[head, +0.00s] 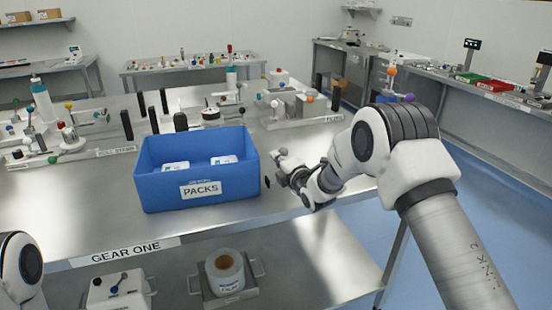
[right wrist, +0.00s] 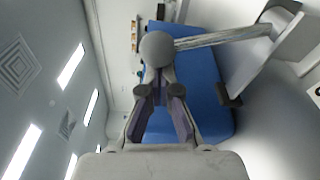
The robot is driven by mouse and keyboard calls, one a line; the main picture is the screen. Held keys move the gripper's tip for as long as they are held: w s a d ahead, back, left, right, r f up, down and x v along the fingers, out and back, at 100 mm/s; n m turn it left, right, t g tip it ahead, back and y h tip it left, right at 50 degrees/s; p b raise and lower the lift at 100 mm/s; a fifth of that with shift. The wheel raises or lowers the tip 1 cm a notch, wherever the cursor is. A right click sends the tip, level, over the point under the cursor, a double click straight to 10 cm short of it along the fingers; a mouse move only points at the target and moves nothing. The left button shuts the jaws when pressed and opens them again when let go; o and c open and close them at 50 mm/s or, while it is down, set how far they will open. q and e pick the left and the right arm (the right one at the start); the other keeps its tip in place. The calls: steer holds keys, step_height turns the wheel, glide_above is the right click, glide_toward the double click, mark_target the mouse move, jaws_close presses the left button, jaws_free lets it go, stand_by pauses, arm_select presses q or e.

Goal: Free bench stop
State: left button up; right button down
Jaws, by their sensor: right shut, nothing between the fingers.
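A blue bin labelled PACKS (head: 200,190) stands on the steel bench (head: 100,205), with white packs inside. My right gripper (head: 284,168) is just right of the bin, above the bench. In the right wrist view its fingers (right wrist: 158,88) are shut and empty. A grey ball knob (right wrist: 157,48) on a metal rod (right wrist: 225,37) appears right at the fingertips; whether they touch is unclear. The blue bin (right wrist: 205,80) shows behind them. A small black piece (head: 267,182) is on the bench beside the bin. I cannot tell which part is the bench stop. My left gripper is out of view.
Black posts (head: 142,104) and fixtures with coloured knobs stand behind the bin. A lower shelf carries a film roll (head: 225,272) in a tray and a white lever box (head: 118,288). The bench front left of the bin is clear.

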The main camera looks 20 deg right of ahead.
steer(key=shift+d+r+m+b, duration=0.35)
steer(key=shift+d+m, duration=0.15)
steer(key=shift+m, duration=0.1)
steer(key=shift+d+r+m+b, duration=0.2)
steer(key=shift+d+m+b, duration=0.15)
steer(key=shift+d+m, duration=0.2)
steer(key=d+m+t+b, duration=0.1)
steer(key=d+m+b, duration=0.2)
steer(key=d+m, duration=0.2)
steer(key=shift+d+r, duration=0.45)
steer(key=shift+d, duration=0.05)
steer(key=shift+m, duration=0.25)
